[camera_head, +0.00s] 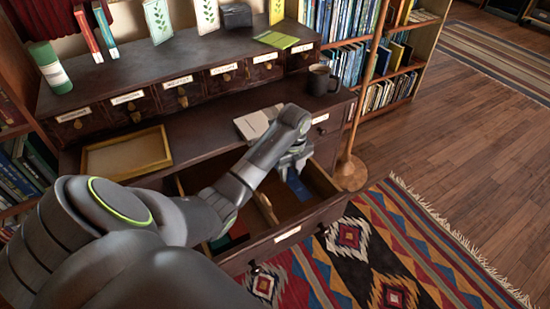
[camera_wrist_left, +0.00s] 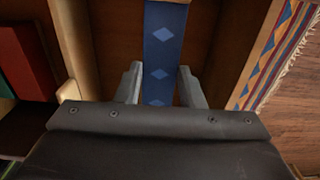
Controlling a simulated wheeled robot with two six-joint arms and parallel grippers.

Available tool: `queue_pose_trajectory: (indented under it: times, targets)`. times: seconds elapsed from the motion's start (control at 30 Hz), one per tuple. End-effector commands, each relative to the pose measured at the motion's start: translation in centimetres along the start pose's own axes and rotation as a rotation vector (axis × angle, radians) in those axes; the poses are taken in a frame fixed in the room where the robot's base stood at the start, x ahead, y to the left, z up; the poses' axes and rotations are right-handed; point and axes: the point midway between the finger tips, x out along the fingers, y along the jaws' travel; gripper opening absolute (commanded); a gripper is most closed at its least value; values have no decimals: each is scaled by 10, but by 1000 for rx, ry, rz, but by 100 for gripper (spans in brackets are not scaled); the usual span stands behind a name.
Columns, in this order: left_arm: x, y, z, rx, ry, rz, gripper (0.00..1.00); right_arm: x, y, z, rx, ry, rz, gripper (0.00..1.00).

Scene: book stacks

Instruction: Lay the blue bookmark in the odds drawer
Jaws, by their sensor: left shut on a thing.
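The blue bookmark (camera_head: 297,186) is a flat dark blue strip with lighter diamonds. In the wrist view the bookmark (camera_wrist_left: 163,45) runs up between the two fingers. My left gripper (camera_head: 294,163) is shut on it, with the fingers (camera_wrist_left: 162,88) at either side of the strip. It hangs over the right compartment of the open drawer (camera_head: 318,217). I cannot tell if the bookmark touches the drawer floor. The drawer's front label (camera_head: 287,234) is too small to read. My forearm hides part of the drawer. My right gripper is not in view.
A wooden divider (camera_wrist_left: 68,40) splits the drawer; red and green things (camera_wrist_left: 27,55) lie in its left part. On the desk are a yellow-framed tray (camera_head: 128,153), a pale book (camera_head: 252,124) and a dark mug (camera_head: 321,80). A wooden pole (camera_head: 352,150) stands close right.

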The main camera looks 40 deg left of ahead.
Motion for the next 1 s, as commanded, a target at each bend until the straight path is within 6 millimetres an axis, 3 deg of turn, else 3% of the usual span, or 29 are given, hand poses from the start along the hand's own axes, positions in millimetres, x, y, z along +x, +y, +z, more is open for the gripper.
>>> queue_pose_trajectory:
  times: [0.1, 0.33, 0.53, 0.93, 0.97, 1.0]
  targets:
    - [23, 0, -1, -2, 2, 1, 11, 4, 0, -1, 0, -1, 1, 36]
    - [41, 0, 0, -2, 0, 0, 11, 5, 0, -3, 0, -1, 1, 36]
    - [68, 0, -1, -3, 2, 1, 11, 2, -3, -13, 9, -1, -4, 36]
    - [74, 0, 0, -3, 0, 0, 11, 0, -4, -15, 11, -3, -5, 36]
    - [73, 0, 0, -3, 0, 0, 38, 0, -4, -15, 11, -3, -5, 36]
    - [73, 0, 0, -3, 0, 0, 43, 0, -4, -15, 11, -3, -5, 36]
